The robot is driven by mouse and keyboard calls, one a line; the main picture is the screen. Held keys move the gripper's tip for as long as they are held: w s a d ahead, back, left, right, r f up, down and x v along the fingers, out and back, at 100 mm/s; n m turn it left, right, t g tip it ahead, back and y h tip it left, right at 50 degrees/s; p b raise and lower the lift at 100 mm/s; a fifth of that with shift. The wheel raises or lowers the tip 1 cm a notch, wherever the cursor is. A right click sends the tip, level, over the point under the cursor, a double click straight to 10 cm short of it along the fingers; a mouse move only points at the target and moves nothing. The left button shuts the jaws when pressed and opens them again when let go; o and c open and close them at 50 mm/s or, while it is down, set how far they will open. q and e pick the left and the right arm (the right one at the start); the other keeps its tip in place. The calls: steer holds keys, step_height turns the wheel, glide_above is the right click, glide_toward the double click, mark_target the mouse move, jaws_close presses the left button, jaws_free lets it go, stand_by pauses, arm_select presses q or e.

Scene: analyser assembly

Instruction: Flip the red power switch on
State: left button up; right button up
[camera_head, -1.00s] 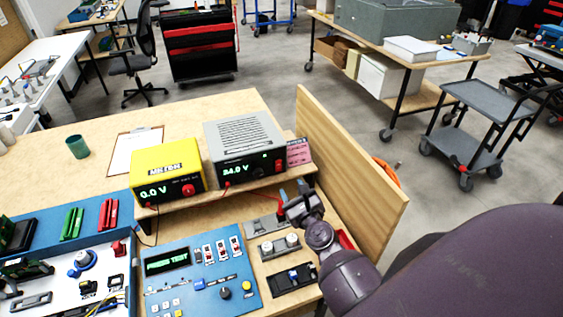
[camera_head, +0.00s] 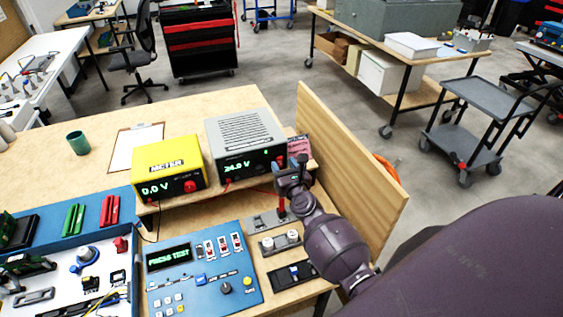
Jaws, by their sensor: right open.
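A grey power supply (camera_head: 240,137) stands on a raised wooden shelf, its green display reading about 24.0 V. A small red switch (camera_head: 281,161) shows at the right of its front, partly hidden by my gripper; whether it is on or off cannot be told. My right gripper (camera_head: 291,167) is open in front of this right end, close to the switch; contact cannot be told. A red upright piece (camera_head: 281,207) shows below the gripper, by a grey metal plate (camera_head: 262,222). My left gripper is not in view.
A yellow meter (camera_head: 168,168) reading 0.0 V stands left of the supply. A blue control panel (camera_head: 205,270) reading PRESS TEST lies in front. A wooden side board (camera_head: 350,160) borders the bench on the right. A pink label is partly hidden behind my gripper.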

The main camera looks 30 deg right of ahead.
steer(key=shift+x, duration=1.1)
steer(key=shift+c, duration=0.5)
jaws_close()
steer(key=t+b, duration=0.1)
steer(key=b, duration=0.6)
steer(key=shift+t+b, duration=0.4)
steer(key=shift+f+t+h+b, duration=0.15)
steer(key=shift+t+h+b, duration=0.15)
steer(key=shift+b, duration=0.9)
steer(key=shift+s+b, duration=0.15)
steer(key=shift+b, duration=0.45)
